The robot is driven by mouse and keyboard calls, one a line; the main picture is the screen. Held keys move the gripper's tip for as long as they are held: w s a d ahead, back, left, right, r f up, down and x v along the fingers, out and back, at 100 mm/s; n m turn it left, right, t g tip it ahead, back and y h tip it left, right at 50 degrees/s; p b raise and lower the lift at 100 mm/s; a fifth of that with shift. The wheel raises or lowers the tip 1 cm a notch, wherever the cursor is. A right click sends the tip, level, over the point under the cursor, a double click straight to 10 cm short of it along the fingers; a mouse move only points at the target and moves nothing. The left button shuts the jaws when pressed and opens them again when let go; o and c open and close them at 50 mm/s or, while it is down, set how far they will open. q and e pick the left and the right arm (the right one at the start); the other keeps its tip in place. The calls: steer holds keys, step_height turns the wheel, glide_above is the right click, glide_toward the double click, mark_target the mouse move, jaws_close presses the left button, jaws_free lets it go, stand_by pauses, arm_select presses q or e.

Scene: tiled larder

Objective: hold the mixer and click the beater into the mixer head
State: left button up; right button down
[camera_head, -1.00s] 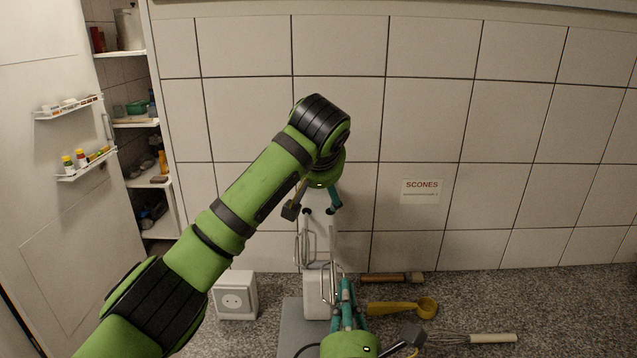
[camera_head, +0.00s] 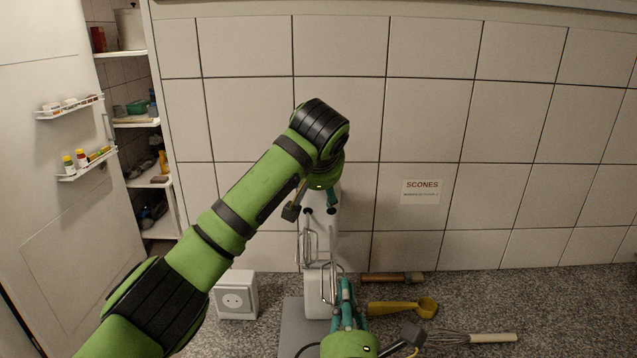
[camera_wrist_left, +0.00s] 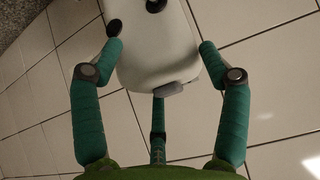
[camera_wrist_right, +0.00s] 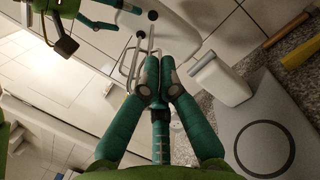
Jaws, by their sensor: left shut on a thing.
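The white mixer (camera_head: 322,226) hangs under my left gripper (camera_head: 320,200), which is shut on its body. The left wrist view shows a teal finger on each side of the mixer (camera_wrist_left: 158,55), with dark round sockets and a grey button on it. One wire beater (camera_head: 307,246) hangs below the left socket. My right gripper (camera_head: 347,292) is lower, its fingertips together in the right wrist view (camera_wrist_right: 160,76). It appears shut on the other wire beater (camera_head: 328,286), below the mixer. I cannot tell whether this beater's shaft touches a socket.
A white block (camera_head: 318,303) stands on a grey plate (camera_head: 292,318). To the right lie a wooden-handled tool (camera_head: 385,279), a yellow scoop (camera_head: 395,308) and a whisk (camera_head: 480,338). A socket box (camera_head: 236,296) stands left. The tiled wall is close behind.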

steer(key=shift+d+r, duration=0.2)
stand_by(0.3)
steer(key=w+r, duration=0.1)
steer(key=w, duration=0.5)
steer(key=shift+w+r, duration=0.25)
steer(key=shift+w, duration=0.05)
stand_by(6.6)
